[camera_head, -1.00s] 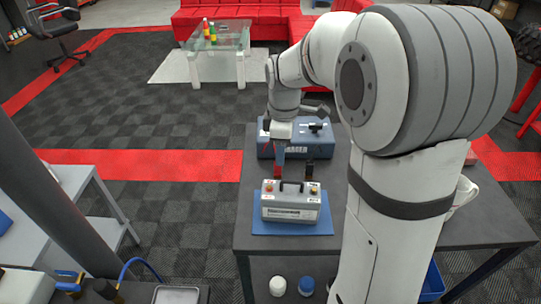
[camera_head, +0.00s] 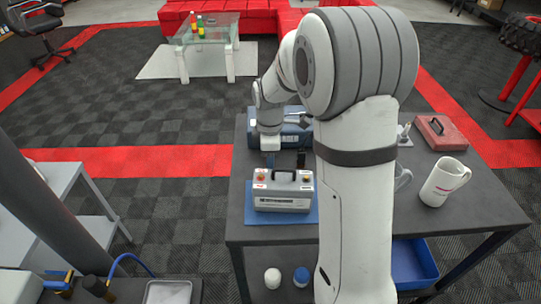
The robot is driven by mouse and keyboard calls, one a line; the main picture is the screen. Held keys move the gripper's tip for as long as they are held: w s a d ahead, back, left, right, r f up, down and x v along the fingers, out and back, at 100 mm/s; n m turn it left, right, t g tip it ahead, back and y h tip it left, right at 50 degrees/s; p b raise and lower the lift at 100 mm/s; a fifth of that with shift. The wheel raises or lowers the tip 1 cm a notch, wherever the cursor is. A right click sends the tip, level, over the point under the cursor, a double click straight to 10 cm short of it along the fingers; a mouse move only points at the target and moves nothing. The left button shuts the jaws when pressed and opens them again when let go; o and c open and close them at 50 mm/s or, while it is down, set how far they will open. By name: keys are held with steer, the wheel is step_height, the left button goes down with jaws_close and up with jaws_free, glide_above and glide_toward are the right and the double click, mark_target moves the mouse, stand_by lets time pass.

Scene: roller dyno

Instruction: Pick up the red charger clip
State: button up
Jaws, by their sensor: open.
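A small dark upright piece (camera_head: 301,160) shows just behind the grey box. My gripper (camera_head: 270,160) points down between the two boxes, left of that dark piece, open. I cannot make out the red charger clip now; my gripper or the grey box may hide it.
A white mug (camera_head: 443,182) and a red case (camera_head: 440,132) stand on the right of the table (camera_head: 490,211). My arm covers the table's middle. A blue bin (camera_head: 415,265) and white and blue round-topped items sit below. A grey bench (camera_head: 85,190) is at left.

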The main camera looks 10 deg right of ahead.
jaws_close()
stand_by(0.4)
